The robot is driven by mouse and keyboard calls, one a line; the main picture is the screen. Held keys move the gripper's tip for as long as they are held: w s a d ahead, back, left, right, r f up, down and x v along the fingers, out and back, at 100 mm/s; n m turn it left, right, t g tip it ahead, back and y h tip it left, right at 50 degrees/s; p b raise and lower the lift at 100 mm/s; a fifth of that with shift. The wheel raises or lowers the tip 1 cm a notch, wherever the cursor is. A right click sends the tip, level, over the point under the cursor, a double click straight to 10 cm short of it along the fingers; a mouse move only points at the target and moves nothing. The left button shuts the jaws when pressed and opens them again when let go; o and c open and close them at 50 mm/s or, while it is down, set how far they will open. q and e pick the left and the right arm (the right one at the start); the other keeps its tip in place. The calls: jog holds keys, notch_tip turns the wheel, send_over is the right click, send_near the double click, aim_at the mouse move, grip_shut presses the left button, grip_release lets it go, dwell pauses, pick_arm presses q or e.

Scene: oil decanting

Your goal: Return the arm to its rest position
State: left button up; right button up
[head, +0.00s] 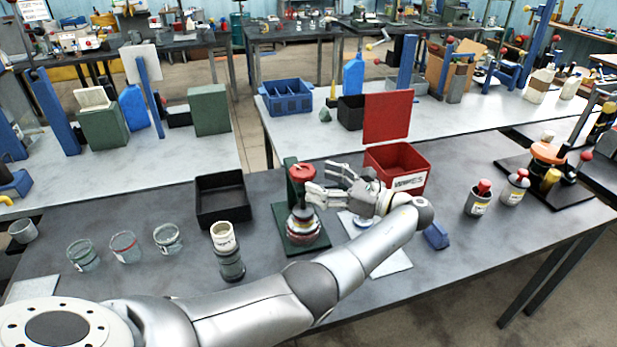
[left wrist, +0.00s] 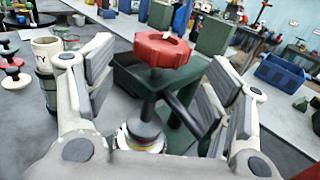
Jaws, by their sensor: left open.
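My left gripper (head: 319,181) is open, with its fingers pointing left beside the red knob (head: 301,172) of a small green press stand (head: 290,196). In the left wrist view the open fingers of the gripper (left wrist: 158,70) stand on either side of the red knob (left wrist: 162,48) and its dark stem. Gaps show between the pads and the knob, and nothing is held. A round jar-like part (head: 303,226) sits under the stem on the stand's base. My left arm stretches across the front of the table. My right gripper is not in view.
A black tray (head: 222,212) and several glass beakers (head: 124,247) stand left of the press. A cream cup on a dark jar (head: 228,262) is close to my arm. A red bin (head: 412,160) stands behind the gripper. Bottles (head: 478,200) stand to the right.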

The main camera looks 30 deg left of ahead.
pick_arm(q)
jog(key=shift+d, duration=1)
